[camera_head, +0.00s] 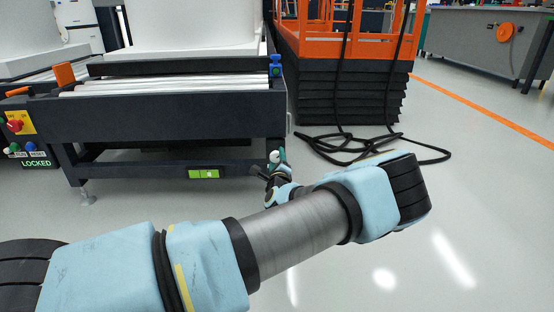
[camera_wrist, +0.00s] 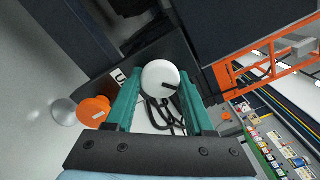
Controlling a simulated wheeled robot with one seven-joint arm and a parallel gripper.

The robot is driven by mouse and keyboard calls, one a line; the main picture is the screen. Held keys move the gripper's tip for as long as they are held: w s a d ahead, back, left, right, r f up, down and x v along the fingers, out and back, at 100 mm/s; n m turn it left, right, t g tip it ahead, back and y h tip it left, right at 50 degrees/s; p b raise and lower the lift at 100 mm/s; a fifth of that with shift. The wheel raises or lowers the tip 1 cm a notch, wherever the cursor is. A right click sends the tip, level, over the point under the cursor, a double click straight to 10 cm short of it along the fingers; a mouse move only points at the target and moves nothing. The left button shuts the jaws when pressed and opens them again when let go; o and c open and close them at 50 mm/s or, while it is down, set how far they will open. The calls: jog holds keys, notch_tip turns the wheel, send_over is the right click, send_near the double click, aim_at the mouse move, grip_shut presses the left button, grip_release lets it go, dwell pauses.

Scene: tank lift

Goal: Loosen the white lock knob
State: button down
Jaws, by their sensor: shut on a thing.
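The white lock knob (camera_wrist: 160,76) is a round white disc with a dark mark near its right edge, in the wrist view. My gripper (camera_wrist: 160,82) has its teal fingers shut on the knob, one on each side. In the head view the white knob (camera_head: 274,156) shows small at the lower right end of the dark conveyor frame (camera_head: 180,118). My gripper (camera_head: 280,157) is partly hidden there by my own wrist. The knob's shaft and the far finger contact are hidden.
An orange disc (camera_wrist: 93,110) lies left of the fingers in the wrist view. An orange lift with black bellows (camera_head: 350,96) stands right of the frame. A black cable (camera_head: 350,148) loops on the floor before it. The floor at right (camera_head: 490,180) is clear.

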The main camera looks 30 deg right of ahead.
jog(key=shift+n, duration=0.3)
jog(key=n+p, duration=0.2)
jog(key=n, duration=0.2)
jog(key=shift+r+p, duration=0.2)
jog(key=shift+p, duration=0.2)
jog(key=n+p, duration=0.2)
jog(key=n, duration=0.3)
jog(key=n+p, duration=0.2)
jog(key=n, duration=0.3)
jog(key=shift+r+p, duration=0.1)
jog(key=shift+p, duration=0.3)
jog(key=shift+n+p, duration=0.5)
jog(key=shift+n, duration=1.1)
jog(key=shift+c, duration=1.3)
grip_release()
